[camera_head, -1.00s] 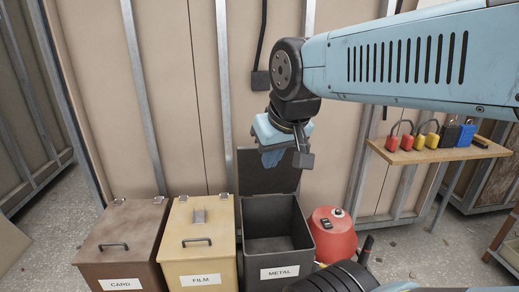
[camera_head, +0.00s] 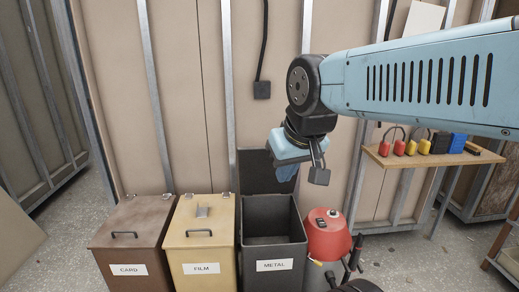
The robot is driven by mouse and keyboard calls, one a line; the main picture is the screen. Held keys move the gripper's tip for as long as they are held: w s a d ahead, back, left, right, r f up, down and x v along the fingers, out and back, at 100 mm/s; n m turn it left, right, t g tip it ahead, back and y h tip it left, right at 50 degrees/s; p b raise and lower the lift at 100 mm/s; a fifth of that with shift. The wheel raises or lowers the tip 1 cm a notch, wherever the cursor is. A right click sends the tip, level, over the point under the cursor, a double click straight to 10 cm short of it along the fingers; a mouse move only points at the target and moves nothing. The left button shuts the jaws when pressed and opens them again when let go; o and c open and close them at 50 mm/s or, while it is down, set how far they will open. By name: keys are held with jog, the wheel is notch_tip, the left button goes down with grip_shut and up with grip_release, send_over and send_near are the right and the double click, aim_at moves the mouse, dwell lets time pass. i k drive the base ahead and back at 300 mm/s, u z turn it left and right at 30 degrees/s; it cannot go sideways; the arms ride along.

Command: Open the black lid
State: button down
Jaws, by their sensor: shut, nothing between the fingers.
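The black bin labelled METAL (camera_head: 276,251) stands at the right end of a row of bins. Its black lid (camera_head: 262,172) stands upright at the back against the wall, so the bin is open and its inside shows empty. My gripper (camera_head: 290,174) hangs above the back right of the bin, in front of the lid and covering part of it. It holds nothing, and the fingers are small and partly hidden by the wrist.
A yellow FILM bin (camera_head: 200,250) and a brown CARD bin (camera_head: 128,250) stand to the left, both lids shut. A red machine (camera_head: 328,236) stands close on the right. A wooden shelf (camera_head: 430,160) with padlocks is at the right. Grey floor is free at the left.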

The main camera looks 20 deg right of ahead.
aim_at(257, 176)
jog(key=z, duration=0.1)
jog(key=i, duration=0.9)
jog(key=u, duration=0.05)
